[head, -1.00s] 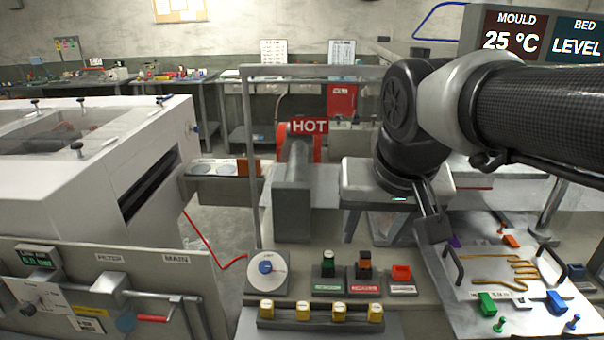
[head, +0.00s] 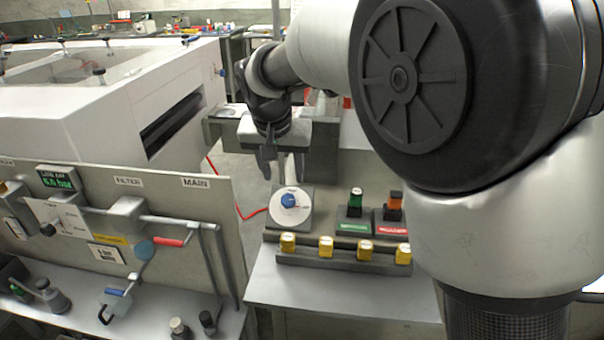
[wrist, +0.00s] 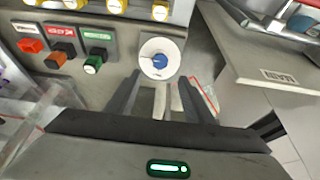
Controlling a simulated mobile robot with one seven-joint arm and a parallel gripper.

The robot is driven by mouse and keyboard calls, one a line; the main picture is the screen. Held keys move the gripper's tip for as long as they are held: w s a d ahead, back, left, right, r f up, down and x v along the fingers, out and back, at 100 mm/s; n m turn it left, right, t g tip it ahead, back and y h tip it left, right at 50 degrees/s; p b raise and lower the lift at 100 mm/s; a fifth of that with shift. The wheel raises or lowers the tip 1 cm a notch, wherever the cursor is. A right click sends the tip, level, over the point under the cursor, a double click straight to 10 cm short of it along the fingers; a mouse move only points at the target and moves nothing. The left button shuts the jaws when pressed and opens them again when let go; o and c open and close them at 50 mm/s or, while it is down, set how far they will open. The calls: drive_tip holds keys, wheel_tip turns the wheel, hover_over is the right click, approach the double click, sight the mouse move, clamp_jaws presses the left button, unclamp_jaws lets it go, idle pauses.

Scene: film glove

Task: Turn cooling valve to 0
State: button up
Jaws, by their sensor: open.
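A round white dial with a blue knob (head: 289,201) sits on a grey plate at the left end of the control panel; its markings are too small to read, and I cannot tell if it is the cooling valve. My gripper (head: 283,170) is open and empty, pointing down just behind and above the dial. In the wrist view the blue knob (wrist: 159,61) and its white face (wrist: 160,45) show beyond the two fingertips (wrist: 160,84), roughly centred between them. The fingers look apart from the knob.
Green (head: 355,199) and orange (head: 394,203) switches stand right of the dial, with several yellow buttons (head: 326,246) in front. At the left, a pipe panel carries a red lever (head: 171,242) and a blue round part (head: 144,250). A white machine (head: 90,110) stands behind it.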

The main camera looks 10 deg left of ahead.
sight(288, 198)
drive_tip(key=b+x, duration=0.1)
drive_tip(key=x, duration=0.9)
drive_tip(key=shift+w+f, duration=0.15)
drive_tip(key=shift+f, duration=0.1)
drive_tip(key=c, duration=1.1)
drive_tip(key=shift+o, duration=0.2)
